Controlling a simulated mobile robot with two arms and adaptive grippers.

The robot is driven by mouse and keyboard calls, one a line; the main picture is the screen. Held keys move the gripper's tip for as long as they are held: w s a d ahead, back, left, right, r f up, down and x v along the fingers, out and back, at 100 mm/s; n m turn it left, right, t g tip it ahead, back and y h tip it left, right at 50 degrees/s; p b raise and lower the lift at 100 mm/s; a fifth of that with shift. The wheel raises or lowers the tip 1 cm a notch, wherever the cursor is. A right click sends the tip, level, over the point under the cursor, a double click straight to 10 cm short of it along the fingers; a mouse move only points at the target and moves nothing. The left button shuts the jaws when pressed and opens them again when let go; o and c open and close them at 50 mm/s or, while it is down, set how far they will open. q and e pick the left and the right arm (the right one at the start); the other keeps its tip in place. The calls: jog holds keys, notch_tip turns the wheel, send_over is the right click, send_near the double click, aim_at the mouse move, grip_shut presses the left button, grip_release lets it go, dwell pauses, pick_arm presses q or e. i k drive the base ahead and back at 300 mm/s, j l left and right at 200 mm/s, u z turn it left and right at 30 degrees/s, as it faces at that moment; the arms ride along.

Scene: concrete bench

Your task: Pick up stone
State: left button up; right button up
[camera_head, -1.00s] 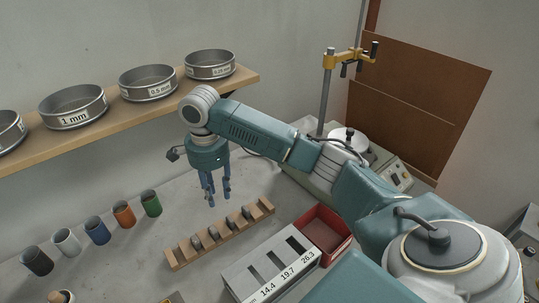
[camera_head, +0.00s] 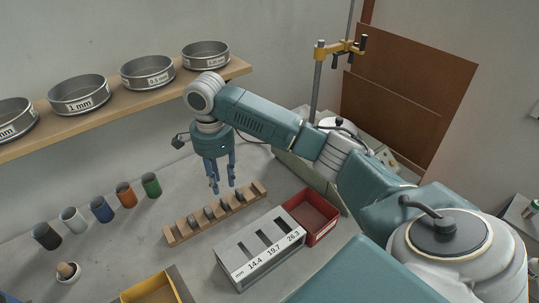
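Several grey stones (camera_head: 209,213) sit in the slots of a wooden rack (camera_head: 183,231) on the concrete bench. My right gripper (camera_head: 223,189) points down just above the rack, over its middle and right part. Its two blue fingers are apart with nothing visible between them. The fingertips look close to the stones, but I cannot tell if they touch any. My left gripper is not in view.
A grey slotted gauge box (camera_head: 233,258) marked 14.4, 19.7 and 26.3 stands in front of the rack. A red bin (camera_head: 322,233) is right of it, a yellow tray (camera_head: 150,290) at front. Coloured cups (camera_head: 102,209) stand left; sieves (camera_head: 78,93) line the shelf.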

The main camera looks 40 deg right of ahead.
aim_at(224, 204)
jog(key=k, duration=1.25)
